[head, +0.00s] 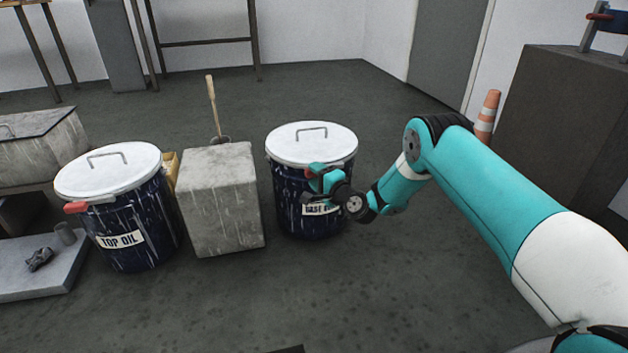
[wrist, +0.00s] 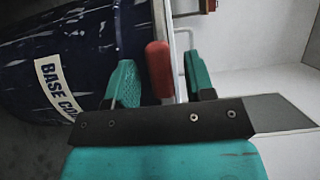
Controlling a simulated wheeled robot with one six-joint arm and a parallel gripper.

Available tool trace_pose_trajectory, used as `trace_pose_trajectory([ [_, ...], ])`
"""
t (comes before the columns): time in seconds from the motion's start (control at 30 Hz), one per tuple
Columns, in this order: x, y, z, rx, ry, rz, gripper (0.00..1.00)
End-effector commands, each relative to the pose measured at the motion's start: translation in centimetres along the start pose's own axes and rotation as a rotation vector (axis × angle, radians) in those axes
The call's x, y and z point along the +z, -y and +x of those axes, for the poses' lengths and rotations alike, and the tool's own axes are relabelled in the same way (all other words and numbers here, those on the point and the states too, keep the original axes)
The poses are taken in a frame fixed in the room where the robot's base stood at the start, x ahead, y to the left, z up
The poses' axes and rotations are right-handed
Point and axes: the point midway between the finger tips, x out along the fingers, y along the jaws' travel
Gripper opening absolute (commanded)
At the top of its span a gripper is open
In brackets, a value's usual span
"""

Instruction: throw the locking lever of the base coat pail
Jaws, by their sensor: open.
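The base coat pail (head: 290,197) is dark blue with white drips and a white lid (head: 312,143) with a wire handle. Its label is partly hidden behind my gripper (head: 322,181) in the head view. In the wrist view the pail (wrist: 55,50) lies on its side in the picture, with the label "BASE CO…" showing. The red grip of the locking lever (wrist: 158,70) stands between the two teal fingers of my gripper (wrist: 161,80). The fingers are open, with a gap visible on each side of the grip.
A navy top oil pail (head: 140,235) with a white lid and red lever grip (head: 76,207) stands at the left. A grey block (head: 220,200) stands between the pails. A traffic cone (head: 487,115) and a dark cabinet (head: 560,130) are at the right. The front floor is clear.

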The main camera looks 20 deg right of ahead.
Motion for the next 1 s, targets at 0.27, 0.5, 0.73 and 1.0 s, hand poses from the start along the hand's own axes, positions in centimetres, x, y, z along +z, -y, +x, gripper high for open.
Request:
trace_pose_trajectory([
  [0.27, 0.0, 0.0, 1.4, 0.001, -0.002, 0.001, 0.49],
  [0.5, 0.0, 0.0, 1.4, 0.001, -0.002, 0.002, 0.42],
  [0.73, -0.1, 0.0, 1.4, 0.001, -0.002, 0.002, 0.00],
  [1.0, 0.8, -0.1, 1.6, 0.000, 0.027, 0.004, 0.00],
])
